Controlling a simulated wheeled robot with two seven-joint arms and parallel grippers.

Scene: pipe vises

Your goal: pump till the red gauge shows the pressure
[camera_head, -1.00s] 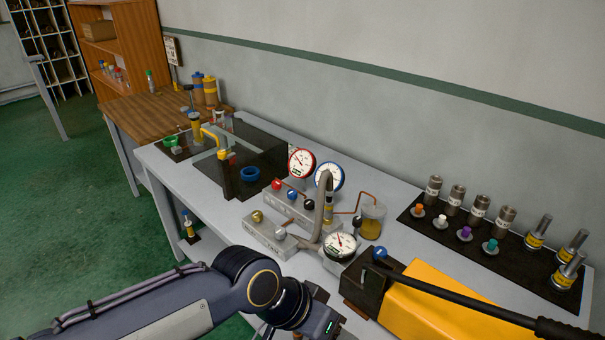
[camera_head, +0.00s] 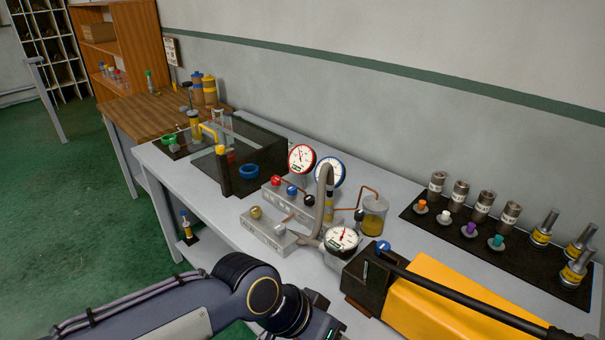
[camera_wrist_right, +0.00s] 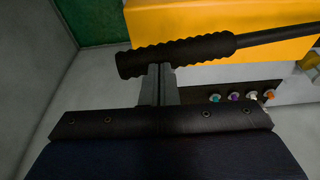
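The red-rimmed gauge (camera_head: 301,158) stands behind the valve block; its needle is too small to read exactly. The yellow hand pump (camera_head: 450,296) lies at the front right, with a small white dial gauge (camera_head: 342,240) beside its black block. The black pump lever (camera_head: 470,298) slopes down to the right over the pump. In the right wrist view, my right gripper (camera_wrist_right: 160,72) is at the lever's ribbed black grip (camera_wrist_right: 190,52), its fingers closed about it. My left gripper (camera_head: 325,326) is at the bottom edge of the head view, its fingertips cut off.
A blue-rimmed gauge (camera_head: 329,172) stands beside the red one. The valve block (camera_head: 300,207) has red, blue and black knobs. An oil jar (camera_head: 373,217) stands behind the pump. A black mat (camera_head: 530,261) with several metal cylinders lies right.

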